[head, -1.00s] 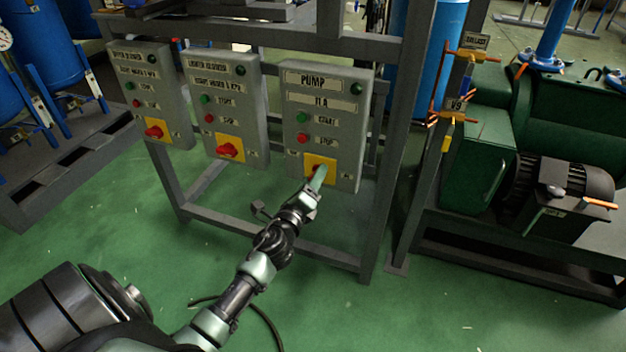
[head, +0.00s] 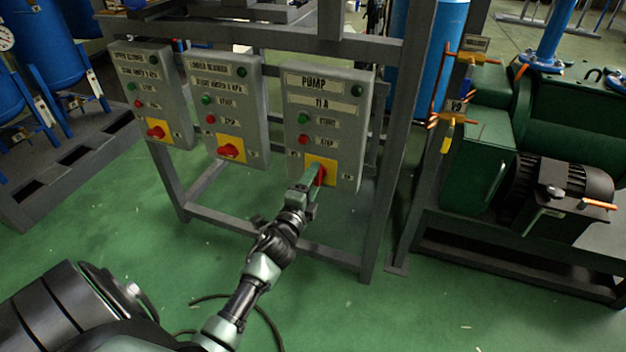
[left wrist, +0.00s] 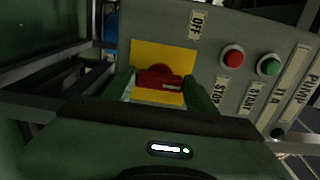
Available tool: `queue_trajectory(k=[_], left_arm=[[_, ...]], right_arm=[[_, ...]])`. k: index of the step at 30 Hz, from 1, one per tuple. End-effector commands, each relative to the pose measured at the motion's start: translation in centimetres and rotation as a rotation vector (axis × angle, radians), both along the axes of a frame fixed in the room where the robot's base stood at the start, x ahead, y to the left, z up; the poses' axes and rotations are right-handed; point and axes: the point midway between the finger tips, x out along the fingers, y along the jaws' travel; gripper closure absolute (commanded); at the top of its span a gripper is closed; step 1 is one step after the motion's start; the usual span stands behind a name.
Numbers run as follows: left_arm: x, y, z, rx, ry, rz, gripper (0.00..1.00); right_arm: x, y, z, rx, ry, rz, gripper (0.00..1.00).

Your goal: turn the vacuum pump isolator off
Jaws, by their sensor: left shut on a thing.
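The vacuum pump isolator is a red rotary handle (head: 321,175) on a yellow plate (head: 323,162), low on the grey PUMP box (head: 327,108). My left gripper (head: 313,178) is at the handle, shut on it. In the left wrist view the red handle (left wrist: 160,80) lies between the two fingers of my left gripper (left wrist: 160,92), in front of the yellow plate (left wrist: 150,53). An OFF label (left wrist: 197,25) is beside the plate; the label on the other side is unreadable. My right gripper is not in view.
Red STOP (head: 303,140) and green START (head: 303,119) buttons sit just above the isolator. Two similar boxes with red handles (head: 229,151) hang to the left. A frame post (head: 398,150) and green pump machinery (head: 480,150) stand right.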

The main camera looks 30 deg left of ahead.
Motion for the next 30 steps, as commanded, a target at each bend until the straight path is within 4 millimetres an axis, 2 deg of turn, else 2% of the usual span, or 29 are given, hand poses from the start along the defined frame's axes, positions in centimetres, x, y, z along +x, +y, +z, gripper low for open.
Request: queue_trajectory(k=[14,15,16,17,26,30], left_arm=[[-0.1,0.0,-0.2,-0.02,0.0,0.0,0.84],[-0.1,0.0,-0.3,-0.02,0.0,0.001,0.32],[-0.1,0.0,-0.2,-0.02,0.0,0.001,0.24],[-0.1,0.0,-0.2,-0.018,0.0,0.0,0.22],[-0.1,0.0,-0.1,-0.014,-0.001,0.0,0.22],[-1.4,-0.4,-0.2,-0.016,0.0,0.0,0.22]], right_arm=[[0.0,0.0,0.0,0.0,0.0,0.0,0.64],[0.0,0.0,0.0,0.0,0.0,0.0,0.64],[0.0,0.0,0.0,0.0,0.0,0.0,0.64],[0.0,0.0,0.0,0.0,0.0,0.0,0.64],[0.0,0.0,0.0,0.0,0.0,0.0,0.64],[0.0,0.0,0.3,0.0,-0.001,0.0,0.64]])
